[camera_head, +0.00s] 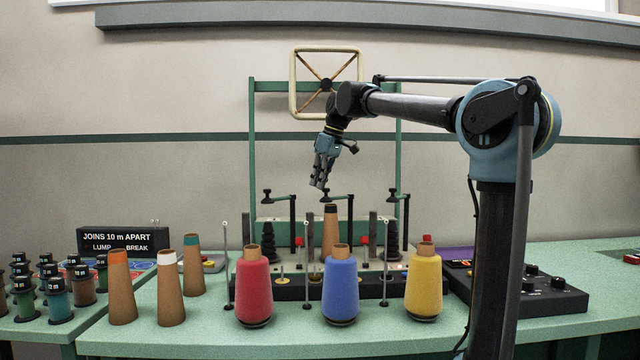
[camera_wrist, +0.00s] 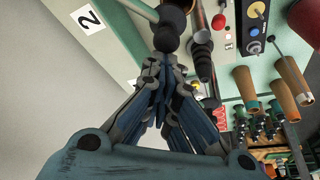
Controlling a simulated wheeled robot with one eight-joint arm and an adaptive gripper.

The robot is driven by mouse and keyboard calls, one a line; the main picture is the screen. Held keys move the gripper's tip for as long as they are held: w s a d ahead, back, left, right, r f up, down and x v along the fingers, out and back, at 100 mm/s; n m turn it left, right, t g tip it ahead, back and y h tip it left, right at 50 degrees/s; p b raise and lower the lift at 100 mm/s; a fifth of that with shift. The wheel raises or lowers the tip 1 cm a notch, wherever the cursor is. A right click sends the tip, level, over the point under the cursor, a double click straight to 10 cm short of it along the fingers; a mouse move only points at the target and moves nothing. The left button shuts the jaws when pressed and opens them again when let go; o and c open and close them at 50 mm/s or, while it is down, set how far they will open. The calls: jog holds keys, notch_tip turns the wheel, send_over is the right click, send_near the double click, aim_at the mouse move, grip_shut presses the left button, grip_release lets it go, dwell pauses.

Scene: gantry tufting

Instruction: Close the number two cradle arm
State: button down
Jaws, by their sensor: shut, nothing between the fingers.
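A white plate with a black 2 (camera_wrist: 88,19) shows on the machine in the wrist view. My gripper (camera_head: 319,187) points down, just above and left of the middle arm's knob end. In the wrist view my gripper (camera_wrist: 162,62) is shut and empty, its fingertips close to a dark round knob (camera_wrist: 165,38). I cannot tell whether they touch it. A brown cone with a dark top (camera_head: 330,228) stands below the middle arm.
The left cradle arm (camera_head: 279,198) and right cradle arm (camera_head: 398,196) flank the middle one. Red (camera_head: 255,288), blue (camera_head: 341,285) and yellow (camera_head: 424,283) yarn cones stand in front. A black control box (camera_head: 530,292) lies at right.

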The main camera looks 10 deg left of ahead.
jog(key=shift+s+d+n, duration=0.25)
jog(key=shift+s+n, duration=0.05)
jog(key=shift+s+d, duration=0.4)
jog(key=shift+s, duration=0.1)
jog(key=w+v, duration=0.1)
jog(key=v, duration=0.8)
jog(key=shift+s+d+r, duration=0.3)
jog(key=shift+s+r, duration=0.05)
jog(key=shift+r, duration=0.05)
